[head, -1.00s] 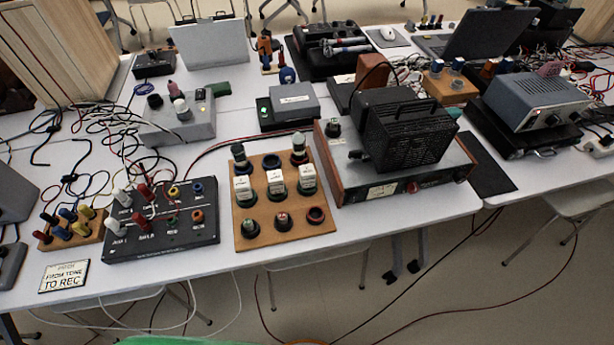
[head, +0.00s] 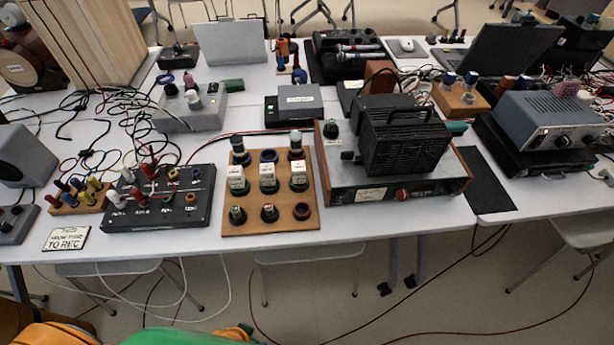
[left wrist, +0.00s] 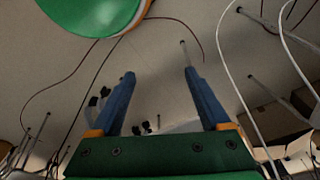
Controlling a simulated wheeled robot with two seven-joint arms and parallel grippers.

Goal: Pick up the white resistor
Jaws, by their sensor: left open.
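A wooden board (head: 250,216) on the table carries several round terminals and three white blocks in its middle row: a left one (head: 236,178), a middle one (head: 267,175) and a right one (head: 299,172). I cannot tell which of these, if any, is the white resistor. My left gripper (left wrist: 157,78) shows in the left wrist view with its two blue fingers spread apart and nothing between them. That view shows floor and cables beyond the fingers, no board. My right gripper is not in view.
A black panel (head: 190,212) with coloured plugs stands left of the board, and an amplifier with a black caged unit (head: 405,140) stands right. A label card (head: 66,239) lies near the front edge. Cables clutter the left; a narrow front strip is clear.

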